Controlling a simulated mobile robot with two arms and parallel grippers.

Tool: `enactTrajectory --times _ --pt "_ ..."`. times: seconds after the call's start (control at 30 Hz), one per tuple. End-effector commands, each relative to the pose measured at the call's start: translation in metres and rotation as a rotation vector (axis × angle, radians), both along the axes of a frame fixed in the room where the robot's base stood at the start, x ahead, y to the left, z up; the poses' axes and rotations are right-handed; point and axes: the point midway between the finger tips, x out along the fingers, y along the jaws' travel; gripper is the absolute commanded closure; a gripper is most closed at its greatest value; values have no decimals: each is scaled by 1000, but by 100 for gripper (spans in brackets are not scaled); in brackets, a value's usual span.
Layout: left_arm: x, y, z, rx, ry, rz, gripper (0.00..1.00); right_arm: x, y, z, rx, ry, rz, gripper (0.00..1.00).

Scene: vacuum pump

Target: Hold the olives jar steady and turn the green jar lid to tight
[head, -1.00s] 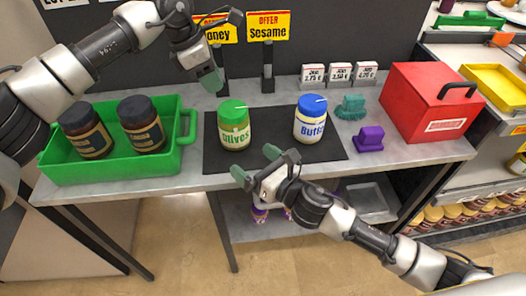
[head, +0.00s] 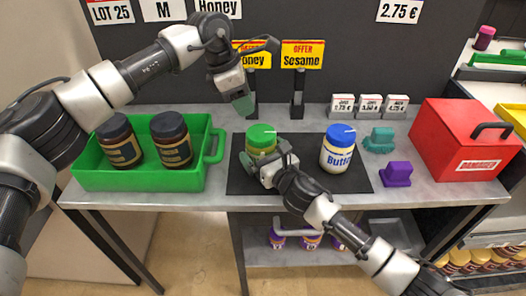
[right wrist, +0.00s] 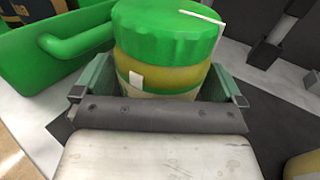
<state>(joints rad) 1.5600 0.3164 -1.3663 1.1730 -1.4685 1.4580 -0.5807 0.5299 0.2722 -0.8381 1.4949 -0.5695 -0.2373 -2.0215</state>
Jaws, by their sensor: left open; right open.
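The olives jar (head: 250,147) stands upright on the dark mat (head: 312,183), partly hidden by my right gripper. Its green lid (head: 261,131) is on top, with a white mark that shows in the right wrist view (right wrist: 165,30). My right gripper (head: 266,159) is open, with its fingers on either side of the jar body below the lid; I cannot tell whether they touch it. In the right wrist view my right gripper (right wrist: 160,88) faces the jar's glass (right wrist: 160,62). My left gripper (head: 259,75) is open and empty, above and behind the jar.
A jar with a blue lid (head: 338,154) stands on the mat to the right. A green crate (head: 140,181) with two dark jars is at left. Sign holders stand behind.

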Motion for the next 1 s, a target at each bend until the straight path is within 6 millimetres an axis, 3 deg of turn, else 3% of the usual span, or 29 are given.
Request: enactTrajectory --times 0.27,0.63,0.83,1.0 --pt "0 0 0 0 0 0 57 2 1 0 1 1 0 0" --pt "0 0 0 0 0 0 57 1 1 0 1 1 0 55" --pt "3 -7 4 36 28 69 28 1 1 0 1 1 0 55" --pt "7 -23 14 156 102 307 2 1 1 0 1 1 0 55"
